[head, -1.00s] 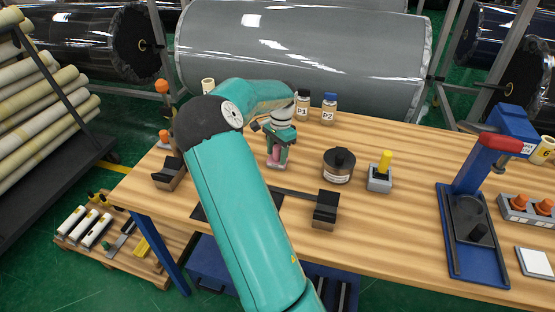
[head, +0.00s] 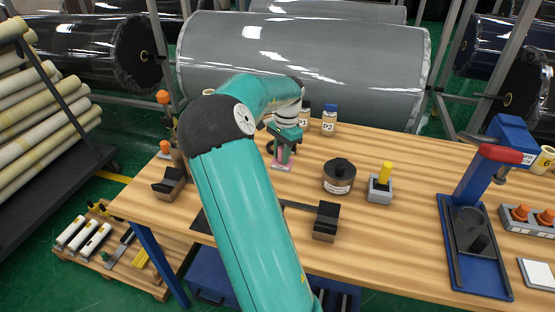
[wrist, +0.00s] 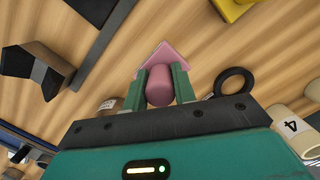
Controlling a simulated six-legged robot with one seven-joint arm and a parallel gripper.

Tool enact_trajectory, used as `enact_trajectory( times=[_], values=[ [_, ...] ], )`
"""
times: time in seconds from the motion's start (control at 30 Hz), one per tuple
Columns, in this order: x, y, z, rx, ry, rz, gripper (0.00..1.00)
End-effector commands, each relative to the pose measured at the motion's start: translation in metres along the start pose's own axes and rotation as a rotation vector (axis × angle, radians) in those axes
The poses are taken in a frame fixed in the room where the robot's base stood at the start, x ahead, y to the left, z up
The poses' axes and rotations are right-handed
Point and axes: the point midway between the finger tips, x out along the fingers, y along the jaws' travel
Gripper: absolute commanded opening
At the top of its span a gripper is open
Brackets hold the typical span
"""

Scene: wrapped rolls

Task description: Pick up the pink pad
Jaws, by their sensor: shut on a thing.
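The pink pad (wrist: 160,54) shows in the wrist view as a flat pink plate with a rounded pink grip (wrist: 160,88) on it. My gripper (wrist: 161,72) is shut on this grip, with a green finger on each side. In the head view the pad (head: 281,165) is a small pink patch below my gripper (head: 283,153), near the back middle of the wooden table. My fingers hide part of it. I cannot tell for sure whether the pad touches the table.
A black round weight (head: 339,178) and a grey block with a yellow peg (head: 380,186) stand to the right on the table (head: 400,240). Bottles (head: 329,122) stand behind. A black-topped block (head: 325,222) is in front. A blue press (head: 480,210) stands far right.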

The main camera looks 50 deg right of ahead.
Motion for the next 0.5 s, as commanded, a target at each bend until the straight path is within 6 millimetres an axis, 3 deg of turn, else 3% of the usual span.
enact_trajectory(
  times=[0.13, 0.3, 0.5],
  values=[
    [-0.037, 0.03, 0.005, 0.001, 0.0, -0.008, 0.01],
    [-0.054, 0.071, 0.009, 0.0, -0.002, -0.005, 0.01],
    [-0.067, 0.104, 0.011, 0.0, -0.001, -0.004, 0.01]
  ],
)
